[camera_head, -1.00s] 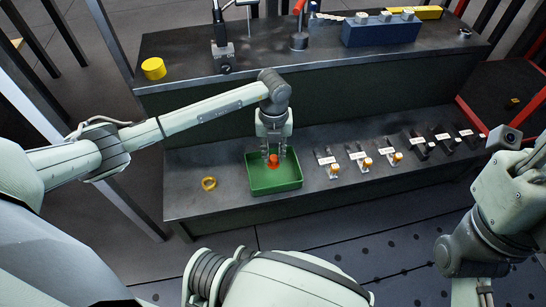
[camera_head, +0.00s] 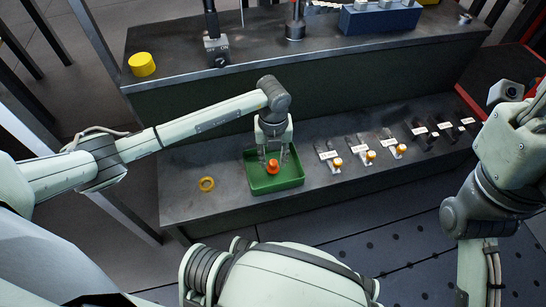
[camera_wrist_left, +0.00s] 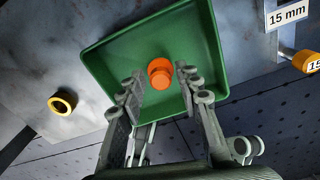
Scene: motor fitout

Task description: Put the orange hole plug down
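The orange hole plug (camera_head: 273,167) is at the green tray (camera_head: 294,182), within its rim as seen from above. In the left wrist view the plug (camera_wrist_left: 160,71) appears against the floor of the tray (camera_wrist_left: 112,58). My left gripper (camera_head: 274,158) points down over the tray. Its two fingers are spread, one on each side of the plug, and in the left wrist view (camera_wrist_left: 163,82) gaps show between them and the plug. I cannot tell the exact height of the fingertips above the tray floor. My right arm shows at the right, but its gripper is out of view.
A yellow ring (camera_head: 206,184) lies left of the tray on the lower bench shelf (camera_head: 225,210). Several labelled orange-tipped pieces (camera_head: 337,162) stand right of the tray. A yellow cylinder (camera_head: 142,64) and a blue block (camera_head: 380,20) are on the upper shelf.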

